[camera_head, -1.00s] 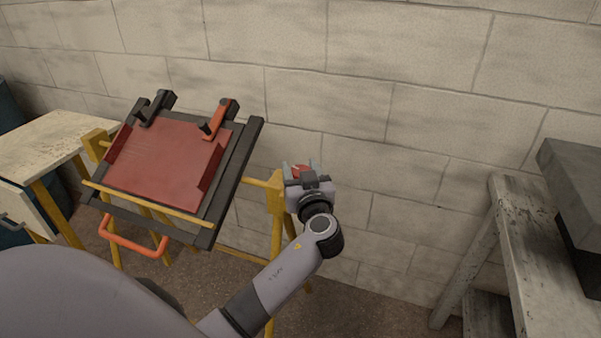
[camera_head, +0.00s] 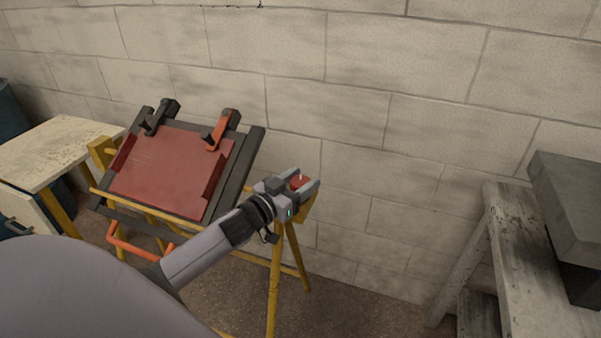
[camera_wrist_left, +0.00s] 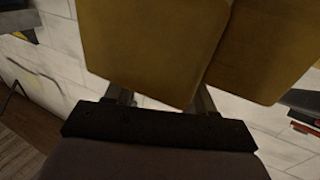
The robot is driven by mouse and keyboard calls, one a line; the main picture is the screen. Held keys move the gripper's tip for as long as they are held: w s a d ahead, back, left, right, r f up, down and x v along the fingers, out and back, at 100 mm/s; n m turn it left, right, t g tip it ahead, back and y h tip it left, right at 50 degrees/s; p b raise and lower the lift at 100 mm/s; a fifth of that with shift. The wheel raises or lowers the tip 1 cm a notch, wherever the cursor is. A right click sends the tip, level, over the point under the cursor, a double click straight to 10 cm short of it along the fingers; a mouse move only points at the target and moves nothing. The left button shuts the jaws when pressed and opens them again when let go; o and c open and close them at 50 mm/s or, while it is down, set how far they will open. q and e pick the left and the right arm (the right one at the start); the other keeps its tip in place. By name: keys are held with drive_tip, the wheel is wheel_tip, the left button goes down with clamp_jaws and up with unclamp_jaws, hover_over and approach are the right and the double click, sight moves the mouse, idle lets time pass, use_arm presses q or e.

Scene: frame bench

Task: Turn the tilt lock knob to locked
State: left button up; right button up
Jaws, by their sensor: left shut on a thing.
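The red tilt lock knob (camera_head: 298,181) sits at the right end of the tilting frame's yellow stand, with a small pale mark on its face. My left gripper (camera_head: 304,186) comes in from the lower left with one finger on each side of the knob and is shut on it. In the left wrist view, yellow blocks of the stand (camera_wrist_left: 150,45) fill the space before the left gripper (camera_wrist_left: 162,98), and the knob is hidden. The dark frame (camera_head: 240,165) with its red panel (camera_head: 165,172) stands tilted. My right gripper is out of view.
Two clamps, one black (camera_head: 158,116) and one orange (camera_head: 218,130), sit on the frame's upper edge. An orange handle (camera_head: 135,250) hangs below. A pale cabinet (camera_head: 60,150) stands left, a worn bench (camera_head: 510,240) right, and a block wall behind.

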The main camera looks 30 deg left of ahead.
use_arm(q)
drive_tip(key=m+h, duration=0.2)
drive_tip(key=shift+a+r+g+h, duration=0.1)
drive_tip(key=shift+a+g+h, duration=0.1)
drive_tip(key=shift+g+h, duration=0.1)
drive_tip(key=m+g+h, duration=0.1)
drive_tip(key=h, duration=0.1)
drive_tip(key=shift+w+m+h, duration=0.1)
drive_tip(key=shift+m+h, duration=0.2)
drive_tip(key=shift+m, duration=0.1)
drive_tip(key=m+g+h+b, duration=0.1)
drive_tip(key=h, duration=0.1)
drive_tip(key=m+g+h+b, duration=0.1)
drive_tip(key=h+b, duration=0.1)
drive_tip(key=shift+f+m+g, duration=0.2)
drive_tip(key=shift+m+g, duration=0.1)
drive_tip(key=shift+m, duration=0.1)
drive_tip(key=shift+d+r+m+g+h+b, duration=0.1)
drive_tip(key=shift+d+m+g+h+b, duration=0.05)
drive_tip(key=shift+m+g+h+b, duration=0.75)
drive_tip(key=o, duration=0.9)
drive_tip(key=shift+o, duration=0.2)
